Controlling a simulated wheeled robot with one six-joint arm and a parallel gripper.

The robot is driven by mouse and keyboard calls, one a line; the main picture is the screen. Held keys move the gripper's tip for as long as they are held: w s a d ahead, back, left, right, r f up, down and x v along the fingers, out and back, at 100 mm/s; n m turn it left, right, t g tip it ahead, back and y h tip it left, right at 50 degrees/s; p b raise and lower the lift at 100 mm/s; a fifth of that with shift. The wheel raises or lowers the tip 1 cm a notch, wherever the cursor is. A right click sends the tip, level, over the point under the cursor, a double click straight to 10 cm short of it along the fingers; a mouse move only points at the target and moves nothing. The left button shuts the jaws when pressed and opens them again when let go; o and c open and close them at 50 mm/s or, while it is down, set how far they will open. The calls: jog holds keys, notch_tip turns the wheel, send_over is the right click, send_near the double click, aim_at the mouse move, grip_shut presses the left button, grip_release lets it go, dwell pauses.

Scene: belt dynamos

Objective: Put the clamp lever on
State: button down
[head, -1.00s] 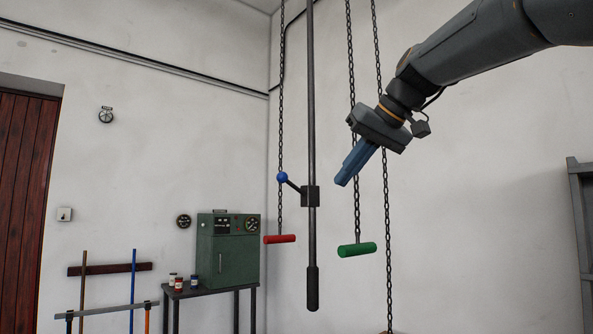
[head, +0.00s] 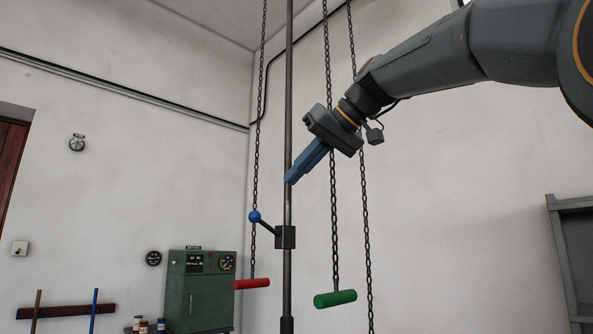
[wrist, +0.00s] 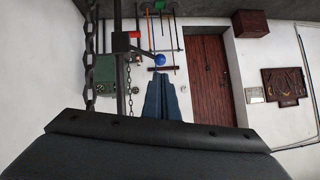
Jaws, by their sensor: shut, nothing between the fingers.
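The clamp lever (head: 264,224) is a dark arm with a blue ball knob (head: 254,216) at its upper left end. It joins a dark clamp block (head: 285,237) on the vertical grey rod (head: 288,130). The arm slants up to the left from the block. My gripper (head: 289,180) has blue fingers, shut and empty. In the head view it is above and slightly right of the knob, overlapping the rod in the picture. In the wrist view the blue knob (wrist: 159,60) appears just beyond the fingertips (wrist: 162,76), with a gap between them.
A red handle (head: 252,284) and a green handle (head: 335,299) hang on chains on either side of the rod. Another chain (head: 362,190) hangs at the right. A green cabinet with gauges (head: 199,290) stands at the lower left. A grey shelf (head: 570,260) is at the right.

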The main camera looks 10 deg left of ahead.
aim_at(259, 214)
jog(key=p+x, duration=0.3)
jog(key=x, duration=0.7)
jog(key=shift+w+a+f+p, duration=0.15)
jog(key=shift+a+p, duration=0.1)
jog(key=shift+p, duration=0.15)
jog(key=shift+a+f, duration=0.1)
jog(key=shift+f, duration=0.15)
